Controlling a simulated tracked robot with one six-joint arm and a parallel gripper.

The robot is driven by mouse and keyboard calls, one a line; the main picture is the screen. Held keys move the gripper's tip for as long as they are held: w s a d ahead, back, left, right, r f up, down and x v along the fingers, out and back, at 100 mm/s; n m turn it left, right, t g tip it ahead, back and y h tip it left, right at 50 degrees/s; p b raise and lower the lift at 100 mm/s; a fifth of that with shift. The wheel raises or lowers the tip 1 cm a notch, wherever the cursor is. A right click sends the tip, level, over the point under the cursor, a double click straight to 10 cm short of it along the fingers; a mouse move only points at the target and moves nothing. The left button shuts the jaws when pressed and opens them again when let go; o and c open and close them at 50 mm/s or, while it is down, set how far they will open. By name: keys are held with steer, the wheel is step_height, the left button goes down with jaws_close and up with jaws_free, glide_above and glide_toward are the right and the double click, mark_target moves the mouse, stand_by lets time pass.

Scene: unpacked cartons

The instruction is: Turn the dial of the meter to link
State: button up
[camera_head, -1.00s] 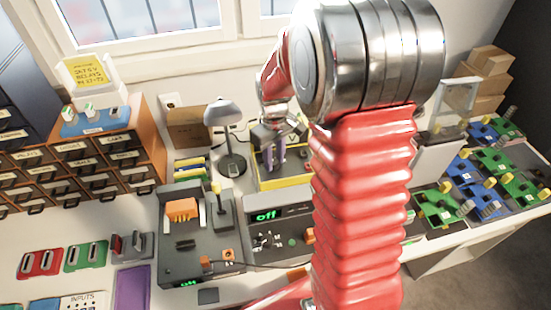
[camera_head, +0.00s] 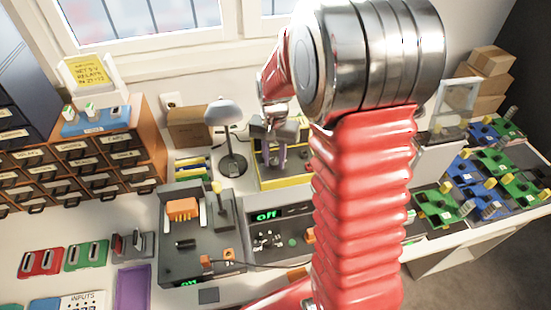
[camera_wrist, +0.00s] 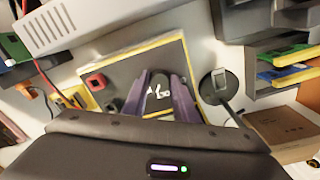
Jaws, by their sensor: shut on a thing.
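The meter (camera_head: 290,182) is a dark box with a yellow rim, on the bench below the window. It also shows in the wrist view (camera_wrist: 108,66), with a dark face and red and black sockets at its left. Its dark dial (camera_wrist: 158,88) sits between the purple fingers of my gripper (camera_wrist: 161,79). My gripper is shut on the dial, with a finger on each side. White marks show beside the dial, partly hidden, and I cannot read the setting. In the head view my gripper (camera_head: 271,157) reaches down onto the meter.
A grey desk lamp (camera_head: 226,125) stands just left of the meter. A black unit with a green "off" display (camera_head: 268,215) stands in front. A brown carton (camera_head: 188,127) is behind the lamp. Green and blue boards (camera_head: 465,172) lie at the right.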

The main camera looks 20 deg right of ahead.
mark_target(275, 161)
steer(key=m, duration=0.5)
steer(key=shift+w, duration=0.15)
steer(key=shift+d, duration=0.1)
stand_by(0.3)
steer(key=o, duration=1.1)
steer(key=shift+r, duration=0.15)
step_height(275, 161, up, 13)
steer(key=shift+r, duration=0.2)
stand_by(0.3)
